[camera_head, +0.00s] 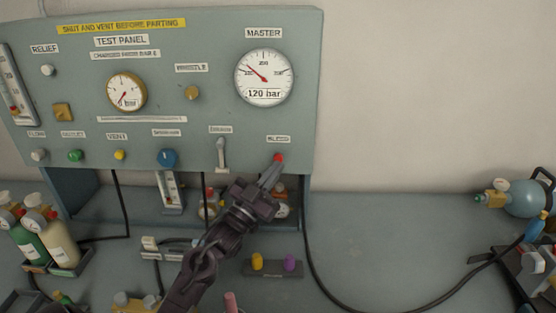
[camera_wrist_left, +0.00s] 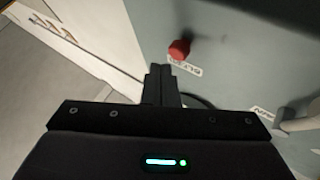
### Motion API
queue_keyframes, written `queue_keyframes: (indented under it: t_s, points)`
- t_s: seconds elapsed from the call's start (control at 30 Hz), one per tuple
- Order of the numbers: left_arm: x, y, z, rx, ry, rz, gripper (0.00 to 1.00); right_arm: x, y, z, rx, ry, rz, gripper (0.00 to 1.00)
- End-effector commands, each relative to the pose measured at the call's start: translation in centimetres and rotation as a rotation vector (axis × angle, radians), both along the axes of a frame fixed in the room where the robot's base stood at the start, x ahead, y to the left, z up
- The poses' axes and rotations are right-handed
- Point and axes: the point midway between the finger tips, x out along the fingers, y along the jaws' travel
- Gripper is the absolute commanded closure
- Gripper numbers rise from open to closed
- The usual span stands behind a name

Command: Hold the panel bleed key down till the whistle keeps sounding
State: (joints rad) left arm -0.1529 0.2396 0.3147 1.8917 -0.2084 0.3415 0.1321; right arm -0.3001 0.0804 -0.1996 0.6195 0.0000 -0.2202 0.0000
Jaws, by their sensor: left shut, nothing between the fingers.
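The grey-green test panel (camera_head: 190,75) stands at the back of the bench. Its red bleed key (camera_head: 278,157) is at the lower right under a "BLEED" label. My left gripper (camera_head: 274,169) is shut and empty, with its fingertips just below the red key in the head view. In the left wrist view the red key (camera_wrist_left: 179,50) stands out from the panel just beyond the shut fingertips (camera_wrist_left: 160,70); a small gap seems to show, and I cannot tell if they touch. The brass whistle (camera_head: 192,93) sits on the panel under its label. My right gripper is not in view.
The master gauge (camera_head: 263,77) reads near its lower left numbers. A white lever (camera_head: 221,152) is left of the key. A block with yellow and purple knobs (camera_head: 273,270) lies on the bench. Bottles (camera_head: 57,243) stand at left. A black hose (camera_head: 330,290) crosses the clearer right side.

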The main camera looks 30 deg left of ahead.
Motion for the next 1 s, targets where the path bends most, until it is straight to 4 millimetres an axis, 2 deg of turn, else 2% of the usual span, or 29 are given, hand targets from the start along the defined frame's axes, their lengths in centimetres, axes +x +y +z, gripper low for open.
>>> queue_keyframes:
  t_s: [1.0]
  points:
    - [0.73,0.45,0.03,0.000,0.000,0.000,1.00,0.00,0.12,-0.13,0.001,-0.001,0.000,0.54]
